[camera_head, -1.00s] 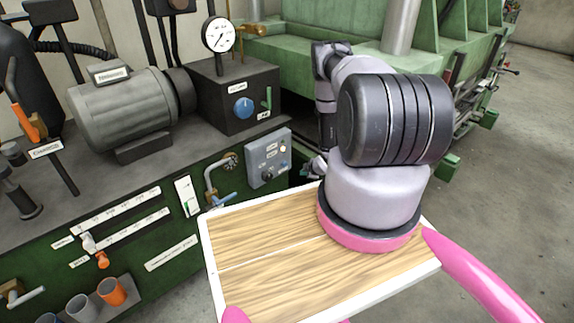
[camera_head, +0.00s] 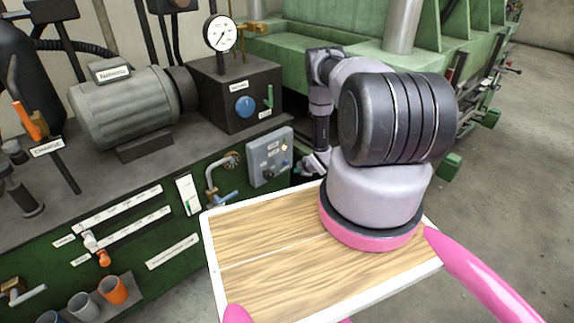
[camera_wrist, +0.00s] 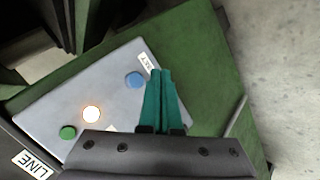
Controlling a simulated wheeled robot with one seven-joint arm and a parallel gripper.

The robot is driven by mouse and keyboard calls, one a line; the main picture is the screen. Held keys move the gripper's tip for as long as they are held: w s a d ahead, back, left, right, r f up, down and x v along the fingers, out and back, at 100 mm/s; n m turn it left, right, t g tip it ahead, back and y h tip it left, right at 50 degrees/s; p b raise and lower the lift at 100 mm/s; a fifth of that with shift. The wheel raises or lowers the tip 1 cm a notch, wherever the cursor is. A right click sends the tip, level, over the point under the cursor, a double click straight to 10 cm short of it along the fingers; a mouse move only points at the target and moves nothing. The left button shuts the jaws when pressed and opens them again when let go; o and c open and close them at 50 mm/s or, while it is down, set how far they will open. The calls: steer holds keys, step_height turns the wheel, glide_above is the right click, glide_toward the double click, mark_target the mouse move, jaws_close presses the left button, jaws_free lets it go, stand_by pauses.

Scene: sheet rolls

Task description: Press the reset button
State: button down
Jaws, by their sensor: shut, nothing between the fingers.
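A grey control panel (camera_head: 257,170) is set on the green machine front, left of my arm in the head view. The wrist view shows its face (camera_wrist: 60,95) with a blue button (camera_wrist: 135,79), a glowing round lamp (camera_wrist: 90,114) and a green button (camera_wrist: 67,132). In the head view my gripper (camera_head: 304,168) is small beside the panel's right edge.
Above stand a dark box with a blue knob (camera_head: 246,106) and a gauge (camera_head: 220,33). A grey motor (camera_head: 125,108) is on the left. Open concrete floor (camera_head: 500,190) lies to the right.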

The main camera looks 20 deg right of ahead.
steer(key=shift+w+a, duration=0.3)
steer(key=shift+w, duration=0.6)
steer(key=shift+w+a, duration=0.3)
steer(key=shift+w, duration=0.55)
steer(key=shift+w, duration=0.1)
stand_by(0.6)
steer(key=shift+w+a, duration=0.15)
steer(key=shift+w, duration=0.15)
steer(key=shift+w+a, duration=0.2)
steer(key=shift+w, duration=0.3)
stand_by(0.9)
steer(key=shift+s, duration=0.15)
steer(key=shift+s+d, duration=0.3)
steer(key=shift+s, duration=0.45)
steer(key=shift+s+d, duration=0.1)
steer(key=s, duration=0.1)
steer(key=s+d, duration=0.1)
steer(key=s, duration=0.2)
steer(key=shift+s+d, duration=0.25)
steer(key=shift+d, duration=0.05)
